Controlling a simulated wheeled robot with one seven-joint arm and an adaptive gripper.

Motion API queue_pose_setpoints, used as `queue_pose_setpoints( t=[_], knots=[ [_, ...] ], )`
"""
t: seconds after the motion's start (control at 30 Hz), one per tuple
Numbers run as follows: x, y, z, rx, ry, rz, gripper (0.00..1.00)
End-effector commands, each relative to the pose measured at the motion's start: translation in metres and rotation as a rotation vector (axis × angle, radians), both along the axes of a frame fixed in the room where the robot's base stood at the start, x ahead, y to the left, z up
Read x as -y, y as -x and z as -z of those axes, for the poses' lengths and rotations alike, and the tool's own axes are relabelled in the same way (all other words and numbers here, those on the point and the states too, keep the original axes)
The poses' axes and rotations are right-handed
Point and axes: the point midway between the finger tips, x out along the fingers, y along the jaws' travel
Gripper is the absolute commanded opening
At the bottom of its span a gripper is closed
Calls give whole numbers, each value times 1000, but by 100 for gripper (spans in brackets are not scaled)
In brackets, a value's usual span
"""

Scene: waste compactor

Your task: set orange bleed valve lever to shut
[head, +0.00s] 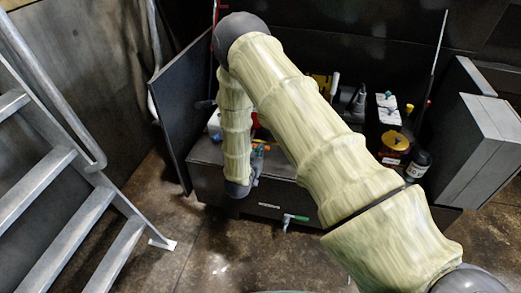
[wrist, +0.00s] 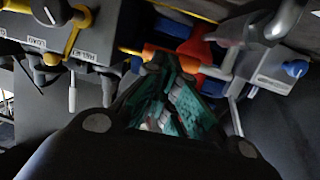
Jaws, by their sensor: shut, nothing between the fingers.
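The orange lever (wrist: 152,49) shows in the wrist view just beyond my fingertips, lying roughly crosswise in the picture. My gripper (wrist: 166,62) has teal-padded fingers that are shut and empty, with the tips at or very near the lever. I cannot tell whether they touch it. In the head view my gripper is small and partly hidden by my arm, with a small orange bit (head: 267,148) beside it.
A grey box with a dial (wrist: 52,17) and a white-tipped toggle (wrist: 72,98) is at the left in the wrist view. A grey box with a blue knob (wrist: 295,68) is at the right. A green-handled valve (head: 294,218) is on the front below. Metal stairs (head: 70,190) stand at the left.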

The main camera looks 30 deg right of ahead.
Motion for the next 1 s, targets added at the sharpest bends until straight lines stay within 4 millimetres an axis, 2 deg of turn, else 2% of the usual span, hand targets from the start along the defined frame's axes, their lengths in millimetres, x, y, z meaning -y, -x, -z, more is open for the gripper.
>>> queue_pose_setpoints(
  t=[0.23, 0.4, 0.6, 0.8, 1.0],
  knots=[
    [-23, 27, -9, -1, 1, 4, 0],
    [-50, 48, -15, -1, 1, -5, 0],
    [-71, 72, -21, -1, 1, -6, 0],
    [-82, 86, -25, -1, 1, -3, 0],
    [-83, 89, -26, 0, 0, -2, 0]
  ],
)
